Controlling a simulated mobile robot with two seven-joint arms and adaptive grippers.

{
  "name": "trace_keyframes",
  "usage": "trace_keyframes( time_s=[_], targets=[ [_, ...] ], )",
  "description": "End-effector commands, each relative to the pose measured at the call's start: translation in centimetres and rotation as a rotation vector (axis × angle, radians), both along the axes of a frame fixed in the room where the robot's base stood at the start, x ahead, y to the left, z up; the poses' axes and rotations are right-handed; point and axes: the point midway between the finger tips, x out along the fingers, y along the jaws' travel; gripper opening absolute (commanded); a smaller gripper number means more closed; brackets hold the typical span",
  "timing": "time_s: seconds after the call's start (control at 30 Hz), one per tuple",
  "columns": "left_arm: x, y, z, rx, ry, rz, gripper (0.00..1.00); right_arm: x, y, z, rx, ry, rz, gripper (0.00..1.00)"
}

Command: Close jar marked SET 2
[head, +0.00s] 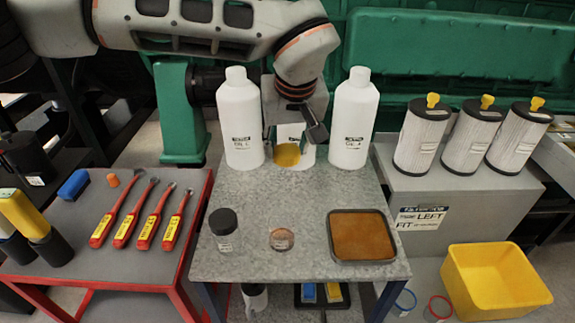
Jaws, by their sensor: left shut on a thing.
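A jar with a black lid (224,222) stands at the front left of the grey table, and its small label is too small to read. To its right is a low, clear round jar or dish (282,239) with a brownish inside and a small unreadable label; I see no dark lid on it. My left gripper (291,138) is at the back of the table between two white bottles. It is shut on a white labelled thing with a yellow round part (287,155); the fingers and wrist partly hide it. My right gripper is not in view.
White bottles (240,125) and (353,125) flank the left gripper. A brown-filled tray (361,236) lies at the table's (310,205) front right. Red-handled tools (128,222) lie on the left bench. Several filters (422,138) and a yellow bin (492,280) are at right.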

Motion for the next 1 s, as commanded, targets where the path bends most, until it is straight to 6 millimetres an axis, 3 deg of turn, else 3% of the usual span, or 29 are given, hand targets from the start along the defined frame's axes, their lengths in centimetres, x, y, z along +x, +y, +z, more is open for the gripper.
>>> trace_keyframes(
  time_s=[0.2,0.7,0.87,1.0],
  targets=[
    [0.0,0.0,1.6,0.001,0.001,0.0,0.32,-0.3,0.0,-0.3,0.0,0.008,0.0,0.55],
    [0.0,0.4,1.6,0.0,0.002,-0.001,0.32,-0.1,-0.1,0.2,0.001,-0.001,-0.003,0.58],
    [0.1,3.3,1.0,-0.001,0.004,-0.007,0.32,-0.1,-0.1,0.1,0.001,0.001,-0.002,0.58],
    [-0.2,7.9,-0.2,-0.002,0.005,-0.024,0.32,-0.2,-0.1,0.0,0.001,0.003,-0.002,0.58]
  ],
)
